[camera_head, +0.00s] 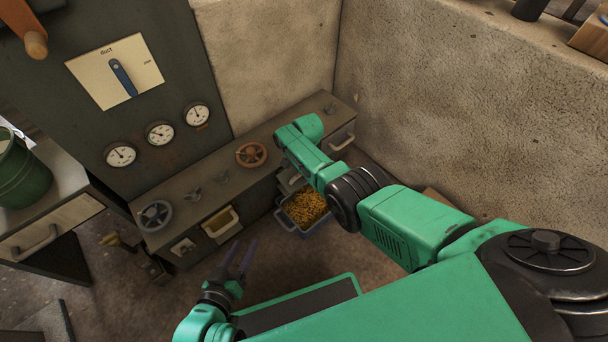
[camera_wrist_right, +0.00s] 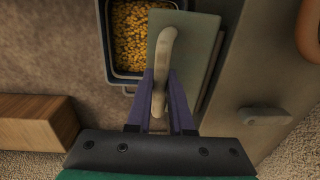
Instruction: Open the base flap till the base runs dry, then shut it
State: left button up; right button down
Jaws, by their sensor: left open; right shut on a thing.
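My right gripper (camera_wrist_right: 161,80) is shut on the cream handle (camera_wrist_right: 167,42) of a grey-green flap (camera_wrist_right: 200,42) on the cabinet front. The flap appears tilted outward, its edge beside and partly over a blue-grey bin (camera_wrist_right: 107,40). Yellow-orange pellets (camera_wrist_right: 130,40) cover the inside of the bin. In the head view the bin (camera_head: 285,219) stands on the floor against the low cabinet (camera_head: 230,193), and my right arm hides the gripper and most of the flap. Whether pellets are still running cannot be told. My left gripper (camera_head: 244,258) is open and empty, above the floor.
An orange handwheel (camera_head: 251,154) and a grey handwheel (camera_head: 155,215) top the cabinet. A wooden block (camera_wrist_right: 35,122) lies near my right gripper. A rough wall (camera_head: 460,110) bounds the right.

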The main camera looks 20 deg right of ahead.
pick_arm(q)
jog(key=shift+w+f, duration=0.1)
jog(key=shift+f, duration=0.1)
pick_arm(e)
jog(key=shift+w+r, duration=0.15)
jog(key=shift+r, duration=0.05)
jog(key=c, duration=0.8)
grip_release()
notch_tip(320, 180, up, 4)
jog(key=p, duration=0.3)
jog(key=shift+p, duration=0.35)
jog(key=shift+r, duration=0.15)
jog(key=r+p, duration=0.3)
jog(key=shift+s+r, duration=0.15)
jog(key=shift+s, duration=0.05)
pick_arm(q)
jog(key=s+a+r+g+y+p, duration=0.5)
jog(key=a+r+g, duration=0.4)
jog(key=a+r, duration=0.4)
notch_tip(320, 180, down, 7)
jog(key=a+y, duration=0.1)
jog(key=shift+a+g, duration=0.2)
jog(key=shift+g, duration=0.2)
pick_arm(e)
notch_tip(320, 180, up, 7)
jog(key=shift+d, duration=0.15)
